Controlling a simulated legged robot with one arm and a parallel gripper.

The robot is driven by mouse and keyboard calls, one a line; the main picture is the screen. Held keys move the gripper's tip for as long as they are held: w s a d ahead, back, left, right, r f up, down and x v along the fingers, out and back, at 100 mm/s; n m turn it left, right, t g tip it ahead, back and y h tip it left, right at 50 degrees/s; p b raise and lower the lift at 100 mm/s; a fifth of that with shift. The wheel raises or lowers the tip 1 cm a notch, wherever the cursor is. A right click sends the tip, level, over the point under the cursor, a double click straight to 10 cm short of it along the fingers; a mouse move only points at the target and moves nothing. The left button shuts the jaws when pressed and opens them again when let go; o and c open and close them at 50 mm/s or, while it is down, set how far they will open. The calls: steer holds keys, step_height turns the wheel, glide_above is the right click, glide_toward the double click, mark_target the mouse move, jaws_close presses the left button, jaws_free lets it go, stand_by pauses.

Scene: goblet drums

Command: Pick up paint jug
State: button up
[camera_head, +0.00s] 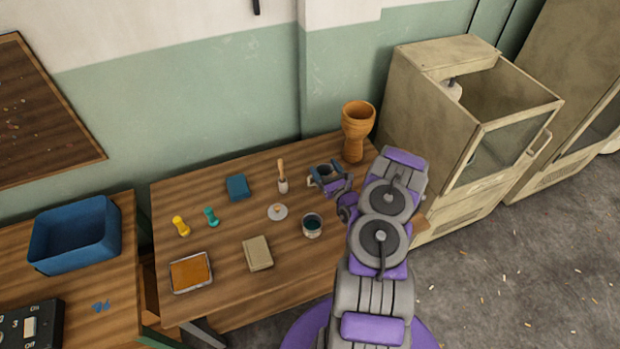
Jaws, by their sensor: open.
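My gripper (325,177) is open over the back right of the wooden table, its fingers at a small light container (311,182) with a dark inside. This container is partly hidden by the fingers, and I cannot tell whether they touch it. It may be the paint jug. A round pot (312,231) with dark teal contents stands upright on the table nearer the front, left of my arm and apart from the gripper. An orange-brown goblet drum (356,128) stands upright at the table's back right corner, behind the gripper.
On the table (225,290) are a brush (282,177), a blue block (237,187), a pale disc (277,212), a beige block (257,253), a tray (190,273), and yellow and teal pieces. A blue bin (75,235) stands left. A beige cabinet (440,145) stands right.

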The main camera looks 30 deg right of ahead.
step_height(320, 180, down, 3)
steer(key=s+d+m+h, duration=0.1)
steer(key=s+d, duration=0.1)
steer(key=b, duration=0.2)
glide_toward(321, 171)
steer(key=shift+w+d+r+g, duration=0.1)
steer(key=shift+w+g, duration=0.05)
steer(key=shift+w, duration=0.2)
steer(key=shift+w+r+g, duration=0.15)
steer(key=shift+w, duration=0.25)
steer(key=shift+b+x, duration=0.85)
steer(key=shift+x, duration=2.45)
steer(key=shift+c, duration=0.3)
steer(key=c, duration=0.8)
steer(key=shift+r, duration=0.1)
